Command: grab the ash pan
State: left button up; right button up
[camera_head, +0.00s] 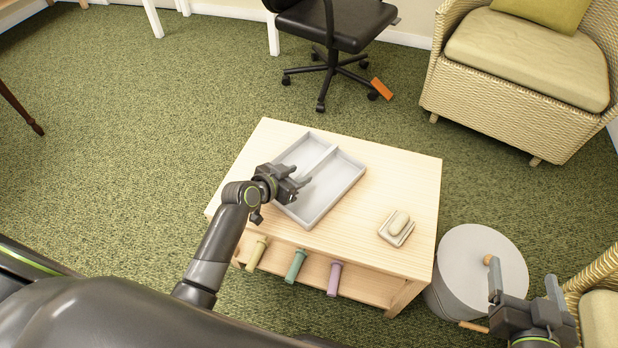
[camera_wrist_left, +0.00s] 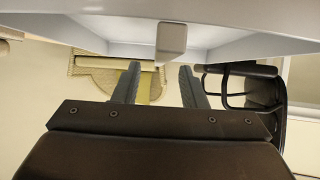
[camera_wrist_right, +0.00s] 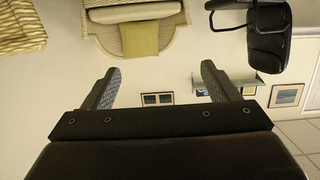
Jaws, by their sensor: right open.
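The ash pan appears to be the shallow grey tray (camera_head: 335,191) with a divider, lying on the pale wooden table. My left gripper (camera_head: 301,176) is over the tray's left part in the head view, its fingers apart and nothing visible between them. In the left wrist view, pale grey walls and a block-like piece fill the top, beyond the open fingers (camera_wrist_left: 160,85). Whether the fingers touch the tray is unclear. My right gripper (camera_head: 523,276) is open and empty at the lower right, over the grey bin; its fingers show apart in the right wrist view (camera_wrist_right: 158,88).
The table (camera_head: 392,166) also holds a small dish (camera_head: 397,239) with a rounded bar. Yellow, green and purple handles (camera_head: 296,265) stick out at its front. A lidded grey bin (camera_head: 465,262) stands at right. An office chair (camera_head: 335,25) and wicker armchair (camera_head: 515,95) stand behind.

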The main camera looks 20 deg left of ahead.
aim_at(307, 171)
pick_arm(q)
jog(key=b+x, duration=0.1)
jog(key=x, duration=0.2)
jog(key=shift+w+f, duration=0.1)
jog(key=shift+w, duration=0.05)
pick_arm(e)
notch_tip(307, 171, up, 9)
jog(key=n+t, duration=0.1)
jog(key=t, duration=0.4)
jog(key=shift+w+f+t, duration=0.15)
jog(key=shift+w+t, duration=0.15)
jog(key=shift+w, duration=0.15)
pick_arm(q)
jog(key=shift+c, duration=0.5)
grip_shut()
